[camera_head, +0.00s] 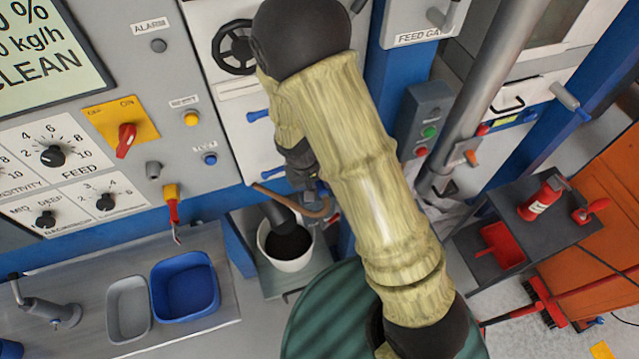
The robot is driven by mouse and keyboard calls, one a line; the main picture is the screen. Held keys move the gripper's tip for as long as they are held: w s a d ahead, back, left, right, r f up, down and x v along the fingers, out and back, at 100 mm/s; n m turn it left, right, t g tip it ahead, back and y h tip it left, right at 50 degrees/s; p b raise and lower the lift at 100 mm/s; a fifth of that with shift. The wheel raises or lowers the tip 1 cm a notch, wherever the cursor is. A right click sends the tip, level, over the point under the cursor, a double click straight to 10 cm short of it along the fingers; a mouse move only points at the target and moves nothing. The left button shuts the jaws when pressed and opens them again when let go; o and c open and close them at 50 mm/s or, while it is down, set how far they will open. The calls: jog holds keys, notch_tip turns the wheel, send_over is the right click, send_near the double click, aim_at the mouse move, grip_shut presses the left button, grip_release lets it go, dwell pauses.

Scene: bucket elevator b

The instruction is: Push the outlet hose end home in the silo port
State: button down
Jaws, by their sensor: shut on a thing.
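My gripper (309,190) is dark and mostly hidden behind my sleeved arm, in front of the machine's lower white panel. It is shut at a thin brown curved tube (284,200), which seems to be the outlet hose; its held end is hidden. A short black spout (279,217) hangs just below the tube and points into a white bucket (291,262) with dark contents. I cannot make out the silo port, or whether the hose end touches it.
A blue tub (185,286) and a grey tub (129,309) stand on the bench at lower left. A round green ribbed thing (318,315) is under my arm. A grey pipe (484,85) slants down at right, near a dark side table (545,232) with a red extinguisher (540,200).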

jog(key=shift+w+a, duration=0.1)
jog(key=shift+w, duration=0.3)
jog(key=c, duration=1.2)
grip_release()
jog(key=shift+c, duration=0.2)
jog(key=b+v, duration=0.1)
jog(key=v, duration=0.6)
jog(key=shift+r, duration=0.2)
jog(key=s+d+r+m+t+y, duration=0.1)
jog(key=s+d+r, duration=0.3)
jog(key=d, duration=0.3)
jog(key=s+d+r+m+y, duration=0.1)
jog(key=s+d+r+m, duration=0.1)
jog(key=s+d+r, duration=0.2)
jog(key=d, duration=0.3)
jog(key=shift+d+t+y, duration=0.25)
jog(key=shift+t+y, duration=0.15)
